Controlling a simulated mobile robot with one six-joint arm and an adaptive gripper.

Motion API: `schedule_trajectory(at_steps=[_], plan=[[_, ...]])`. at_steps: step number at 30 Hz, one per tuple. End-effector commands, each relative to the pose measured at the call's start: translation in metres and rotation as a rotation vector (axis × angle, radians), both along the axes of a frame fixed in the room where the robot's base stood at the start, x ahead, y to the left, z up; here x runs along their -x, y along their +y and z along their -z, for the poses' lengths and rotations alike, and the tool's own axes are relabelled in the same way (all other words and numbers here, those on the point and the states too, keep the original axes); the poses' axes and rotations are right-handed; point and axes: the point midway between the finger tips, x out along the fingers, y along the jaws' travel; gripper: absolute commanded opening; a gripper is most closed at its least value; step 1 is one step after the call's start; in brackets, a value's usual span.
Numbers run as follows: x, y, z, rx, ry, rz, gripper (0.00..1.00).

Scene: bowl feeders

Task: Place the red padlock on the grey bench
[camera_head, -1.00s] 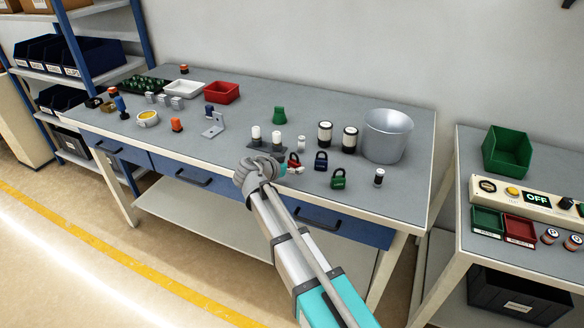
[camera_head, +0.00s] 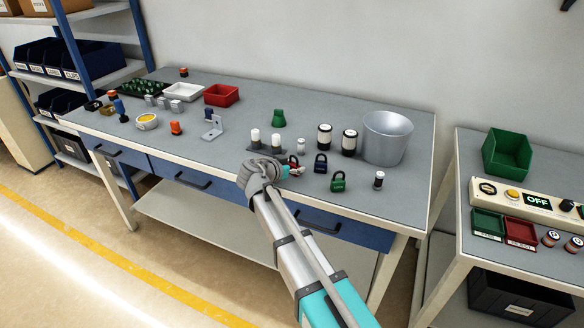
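The red padlock (camera_head: 293,160) is at the front of the grey bench (camera_head: 240,120) with blue drawers, partly hidden by my gripper. My gripper (camera_head: 294,170) reaches in from the front edge, right at the padlock. The fingers are small and overlap the padlock, so I cannot tell whether they are open or shut, or touch it. A blue padlock (camera_head: 321,163) and a green padlock (camera_head: 338,182) stand just to the right.
A metal bucket (camera_head: 387,138), black-and-white cylinders (camera_head: 324,136) and a stand with two white-topped pegs (camera_head: 264,145) are nearby. A second grey-topped table (camera_head: 483,150) at right holds a green bin (camera_head: 507,152) and a control panel (camera_head: 525,198). Bare grey top lies in the middle.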

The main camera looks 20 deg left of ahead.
Motion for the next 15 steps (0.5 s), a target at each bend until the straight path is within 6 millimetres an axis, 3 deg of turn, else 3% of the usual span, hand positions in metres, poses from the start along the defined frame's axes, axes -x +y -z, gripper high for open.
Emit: schedule_trajectory(at_steps=[1,8,15], plan=[[0.0000,0.0001,0.0000,0.000,0.000,0.000,0.46],[0.0002,0.0004,0.0000,0.000,0.000,-0.001,0.03],[0.0004,0.0006,-0.0004,0.000,0.000,-0.001,0.02]])
